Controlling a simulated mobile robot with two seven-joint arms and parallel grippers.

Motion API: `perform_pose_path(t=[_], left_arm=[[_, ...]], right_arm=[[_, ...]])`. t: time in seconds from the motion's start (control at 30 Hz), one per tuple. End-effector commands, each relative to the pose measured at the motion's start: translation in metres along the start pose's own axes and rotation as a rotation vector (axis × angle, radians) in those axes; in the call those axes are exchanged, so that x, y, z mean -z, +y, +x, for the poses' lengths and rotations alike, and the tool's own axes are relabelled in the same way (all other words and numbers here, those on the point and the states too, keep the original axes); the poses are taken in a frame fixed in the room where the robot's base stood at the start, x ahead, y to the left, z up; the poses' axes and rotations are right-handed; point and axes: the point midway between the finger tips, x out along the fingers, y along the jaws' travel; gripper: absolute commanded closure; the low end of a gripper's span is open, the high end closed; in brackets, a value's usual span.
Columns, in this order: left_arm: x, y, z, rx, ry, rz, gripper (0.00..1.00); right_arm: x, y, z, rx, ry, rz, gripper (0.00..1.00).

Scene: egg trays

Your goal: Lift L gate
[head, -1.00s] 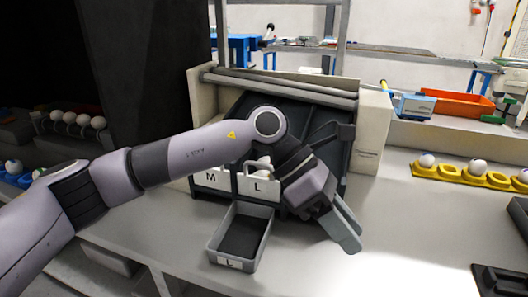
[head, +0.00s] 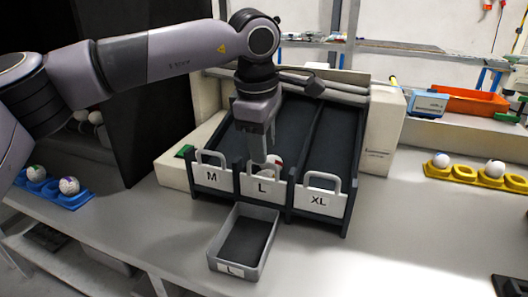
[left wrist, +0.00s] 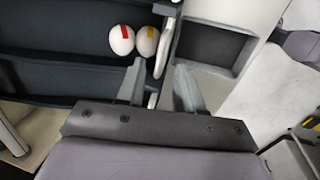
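The L gate (head: 251,187) is a white panel with a loop handle, standing down between the M gate (head: 210,177) and the XL gate (head: 318,203). My left gripper (head: 262,155) points down just above it, partly hiding its handle. The left wrist view shows this gripper (left wrist: 160,88) open, one finger on each side of the L gate's white edge (left wrist: 167,42). Whether a finger touches the handle cannot be told. Behind the gate are an egg with a red mark (left wrist: 122,41) and an egg with a yellow mark (left wrist: 147,42). My right gripper is out of view.
A grey bin labelled L (head: 213,245) stands on the table in front of the gate. Yellow egg holders (head: 464,172) are at the right and a blue one (head: 75,200) at the left. The table right of the bin is clear.

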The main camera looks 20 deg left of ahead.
Motion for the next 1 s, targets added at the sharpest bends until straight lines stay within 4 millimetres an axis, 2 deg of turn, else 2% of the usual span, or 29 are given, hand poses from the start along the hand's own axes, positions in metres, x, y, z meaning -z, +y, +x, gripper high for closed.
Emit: perform_pose_path(t=[0.1, 0.2, 0.5, 0.53, 0.6, 0.63, 1.0], left_arm=[[0.000, 0.000, 0.016, 0.001, 0.000, -0.001, 0.64], [0.000, 0.000, 0.023, -0.001, -0.001, -0.001, 0.64], [0.000, 0.000, 0.026, -0.001, -0.002, -0.001, 0.64], [0.000, 0.000, 0.026, -0.001, -0.002, -0.001, 0.71], [0.000, 0.000, 0.026, -0.001, -0.002, -0.001, 0.93], [0.000, 0.000, 0.026, -0.001, -0.002, -0.001, 1.00], [-0.001, 0.000, 0.026, -0.001, -0.003, -0.001, 1.00]], right_arm=[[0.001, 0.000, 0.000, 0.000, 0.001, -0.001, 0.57], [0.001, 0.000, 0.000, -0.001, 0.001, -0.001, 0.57], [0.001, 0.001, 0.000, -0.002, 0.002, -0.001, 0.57], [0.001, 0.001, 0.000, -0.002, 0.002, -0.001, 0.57], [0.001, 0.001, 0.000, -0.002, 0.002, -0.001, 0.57], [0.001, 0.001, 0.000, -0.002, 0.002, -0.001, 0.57], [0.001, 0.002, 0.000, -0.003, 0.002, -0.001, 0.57]])
